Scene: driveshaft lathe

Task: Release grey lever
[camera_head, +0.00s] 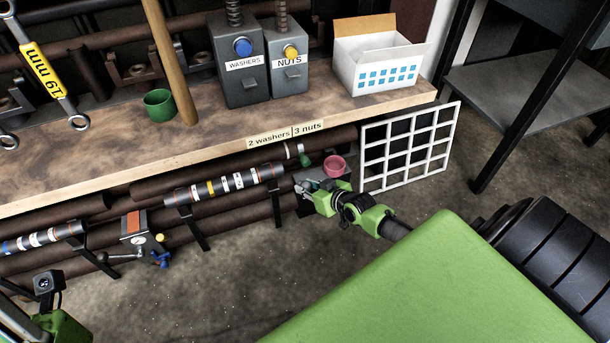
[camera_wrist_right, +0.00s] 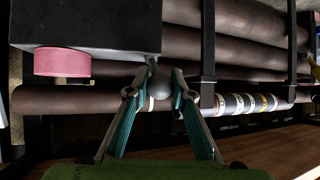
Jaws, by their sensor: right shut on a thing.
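The grey lever shows in the right wrist view as a round grey knob (camera_wrist_right: 158,85) beside a dark box (camera_wrist_right: 90,25). My right gripper (camera_wrist_right: 164,84) has its fingertips on both sides of the knob and is shut on it. In the head view, my right gripper (camera_head: 304,188) is at the box below the bench's front edge, and the lever is too small and covered to make out. Part of my left arm (camera_head: 62,326) shows at the bottom left, but its gripper fingers are not visible.
A red round part (camera_head: 335,166) is on the box, close to my right gripper. A white grid (camera_head: 405,148) stands to its right. Banded shafts (camera_head: 228,186) and dark pipes run to its left. The wooden bench (camera_head: 90,170) overhangs behind. Bare floor (camera_head: 240,270) lies in front.

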